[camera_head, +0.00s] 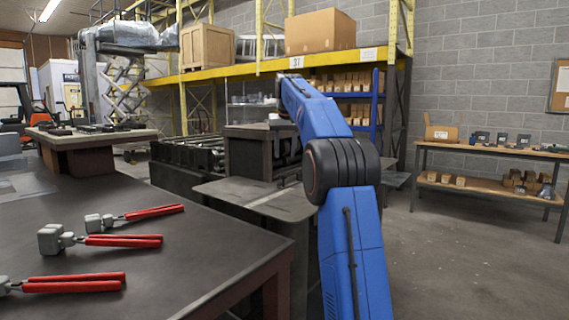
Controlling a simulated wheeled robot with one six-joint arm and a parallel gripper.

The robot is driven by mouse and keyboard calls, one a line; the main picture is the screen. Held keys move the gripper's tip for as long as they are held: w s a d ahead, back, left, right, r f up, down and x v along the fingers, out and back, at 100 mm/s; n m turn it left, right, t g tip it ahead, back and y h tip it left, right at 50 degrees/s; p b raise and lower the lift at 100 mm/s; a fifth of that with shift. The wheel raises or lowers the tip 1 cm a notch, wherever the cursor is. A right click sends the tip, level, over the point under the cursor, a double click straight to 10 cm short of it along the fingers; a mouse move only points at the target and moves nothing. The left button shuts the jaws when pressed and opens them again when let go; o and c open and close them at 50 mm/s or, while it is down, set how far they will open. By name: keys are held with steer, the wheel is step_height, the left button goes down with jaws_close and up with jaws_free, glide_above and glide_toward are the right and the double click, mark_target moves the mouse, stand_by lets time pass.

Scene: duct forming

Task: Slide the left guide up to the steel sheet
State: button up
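A flat grey plate (240,193), perhaps the steel sheet or a machine table, lies level in front of a dark boxy machine (248,155), left of my blue arm. I cannot make out the left guide. My arm rises from the bottom and bends at a dark joint, then reaches up and away toward the machine. My gripper cannot be made out; the far end of the arm is hidden behind its own link.
A dark workbench (200,275) at the left front holds several red-handled tools (110,240). A roller conveyor (190,153) runs behind it. A yellow rack (240,70) with boxes stands behind. A wooden side table (490,150) is at the right. The right floor is clear.

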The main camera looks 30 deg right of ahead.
steer(key=v, duration=0.7)
steer(key=shift+r, duration=0.1)
steer(key=s+a+f+n, duration=0.1)
steer(key=s+a+f, duration=0.2)
steer(key=s+a, duration=0.4)
steer(key=s+a+f+n+y, duration=0.1)
steer(key=s+a+f, duration=0.2)
steer(key=s+a, duration=0.4)
steer(key=s+a+f+n, duration=0.1)
steer(key=s+a+f, duration=0.3)
steer(key=s+a, duration=0.3)
steer(key=s+a+f+n, duration=0.1)
steer(key=s+a+f, duration=0.3)
steer(key=s+f, duration=0.9)
steer(key=s+a+f+n+y, duration=0.1)
steer(key=s+a+f, duration=0.3)
steer(key=s+f, duration=1)
steer(key=shift+s+f+t, duration=0.25)
steer(key=shift+s+t, duration=0.05)
steer(key=shift+s, duration=0.15)
